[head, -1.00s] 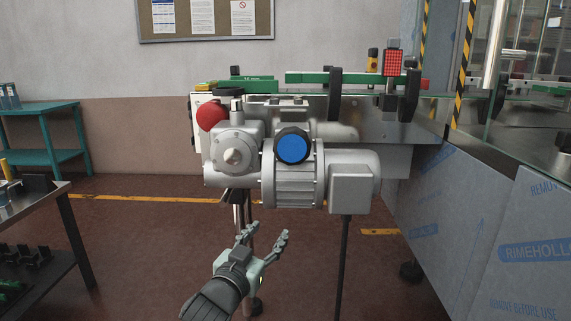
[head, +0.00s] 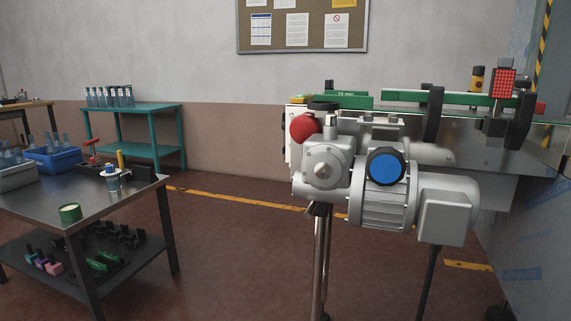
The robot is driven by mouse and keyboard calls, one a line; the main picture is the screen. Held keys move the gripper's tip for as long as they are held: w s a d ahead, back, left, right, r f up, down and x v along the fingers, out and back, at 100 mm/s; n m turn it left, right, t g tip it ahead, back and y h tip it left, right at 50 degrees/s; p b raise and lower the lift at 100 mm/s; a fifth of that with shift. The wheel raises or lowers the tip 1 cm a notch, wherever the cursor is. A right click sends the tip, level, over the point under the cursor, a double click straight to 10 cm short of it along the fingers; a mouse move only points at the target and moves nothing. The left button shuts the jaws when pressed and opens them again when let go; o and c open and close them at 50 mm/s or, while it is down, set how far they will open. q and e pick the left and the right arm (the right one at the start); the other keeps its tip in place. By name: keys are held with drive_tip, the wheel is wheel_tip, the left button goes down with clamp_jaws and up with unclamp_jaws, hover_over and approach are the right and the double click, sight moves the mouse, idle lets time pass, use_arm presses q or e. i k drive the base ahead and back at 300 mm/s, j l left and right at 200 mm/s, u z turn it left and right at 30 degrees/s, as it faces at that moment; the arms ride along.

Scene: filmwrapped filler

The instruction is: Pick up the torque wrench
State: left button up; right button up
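I cannot make out a torque wrench for certain in the head view. A steel table (head: 60,205) stands at the left with small items on it. Among them is a red-topped item (head: 90,148) near the back edge, too small to identify. A dark wooden-topped bench (head: 25,104) at the far left edge bears small items that I cannot tell apart. Neither of my grippers is in view.
A conveyor machine with a grey motor (head: 385,195) stands at the centre right. A teal table (head: 130,107) with several bottles is at the back left. A blue bin (head: 52,160) sits on the steel table. The floor (head: 225,250) between table and machine is clear.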

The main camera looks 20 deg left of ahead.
sight(94, 159)
drive_tip(key=u, duration=1.7)
drive_tip(key=i+l, duration=0.25)
drive_tip(key=i, duration=0.25)
drive_tip(key=i+l+u, duration=0.1)
drive_tip(key=i+l, duration=0.15)
drive_tip(key=i, duration=0.2)
drive_tip(key=i+l+u, duration=0.1)
drive_tip(key=i+l, duration=0.15)
drive_tip(key=i, duration=0.25)
drive_tip(key=i+l, duration=0.3)
drive_tip(key=i, duration=0.15)
drive_tip(key=i+l+u, duration=0.4)
drive_tip(key=i, duration=0.15)
drive_tip(key=i+l+u, duration=0.4)
drive_tip(key=i, duration=0.15)
drive_tip(key=i+l+u, duration=0.1)
drive_tip(key=l, duration=0.3)
drive_tip(key=i+l+u, duration=0.1)
drive_tip(key=l, duration=0.25)
drive_tip(key=i+l+u, duration=0.1)
drive_tip(key=l, duration=0.3)
